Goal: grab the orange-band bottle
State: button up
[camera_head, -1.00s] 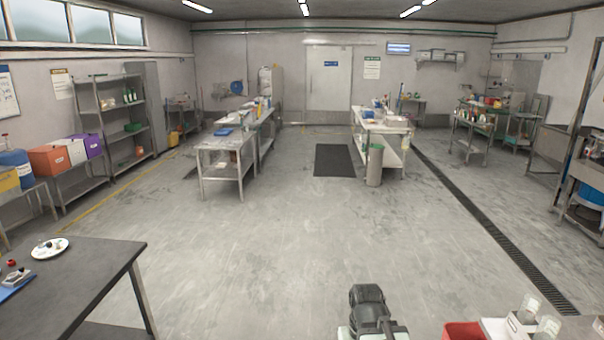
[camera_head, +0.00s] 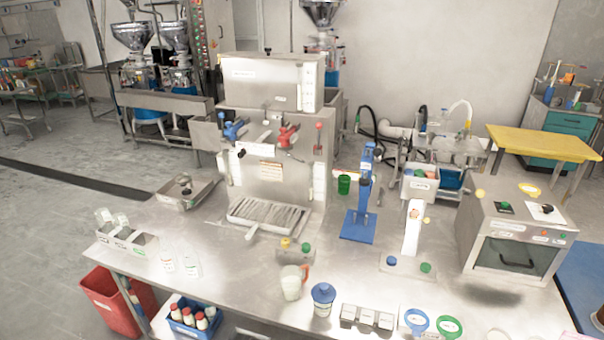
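I cannot pick out an orange band on any bottle at this size. Several white bottles with red caps (camera_head: 201,322) stand in a blue crate below the metal table, at the lower left. Two clear bottles (camera_head: 167,261) stand on the left part of the table top, and two more clear containers (camera_head: 121,220) sit in a white rack at its left edge. A pale jug with an orange handle (camera_head: 291,283) stands near the front middle. My gripper is not in view.
A large steel machine (camera_head: 270,82) stands at the back of the table (camera_head: 225,283). A blue stand (camera_head: 358,227) and a box with a dark window (camera_head: 513,257) are to the right. A blue-lidded jar (camera_head: 323,297) is in front. A red bin (camera_head: 103,297) stands at lower left.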

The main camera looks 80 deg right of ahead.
aim_at(167, 253)
jog(key=u, duration=0.05)
jog(key=k, duration=0.25)
jog(key=u, duration=1.6)
jog(key=i, duration=1.4)
jog(key=z, duration=4.45)
jog(key=i, duration=1.05)
jog(key=z, duration=0.05)
